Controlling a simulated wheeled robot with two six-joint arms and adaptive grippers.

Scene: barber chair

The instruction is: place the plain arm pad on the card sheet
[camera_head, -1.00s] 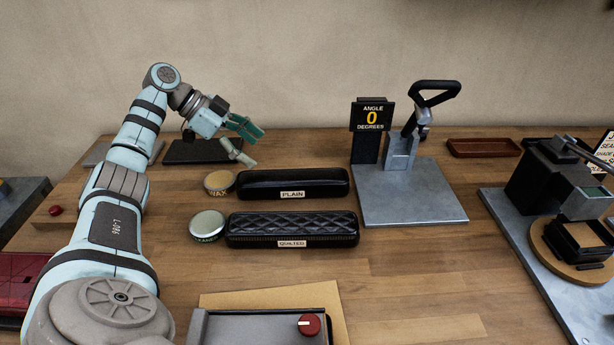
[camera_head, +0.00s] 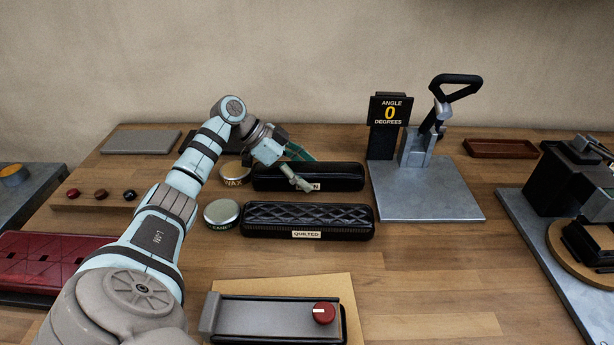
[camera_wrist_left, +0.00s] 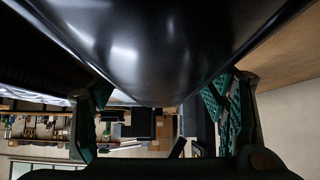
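The plain arm pad (camera_head: 340,178) is a smooth black bar lying on the table behind the quilted pad (camera_head: 345,217); its label is partly hidden by my gripper. My left gripper (camera_head: 300,170) is at the plain pad, its fingers spread. In the left wrist view the pad (camera_wrist_left: 150,50) fills the top, with the open fingers (camera_wrist_left: 160,115) on either side; whether they touch it is unclear. The tan card sheet (camera_head: 305,283) lies at the front, partly covered by a grey device with a red knob (camera_head: 324,313). My right gripper is not in view.
Wax (camera_head: 234,172) and green-edged (camera_head: 221,213) tins stand left of the pads. An angle sign (camera_head: 390,110) and lever stand on a grey plate (camera_head: 430,190) to the right. A red tray (camera_head: 40,262) is at left. Table right of the card sheet is clear.

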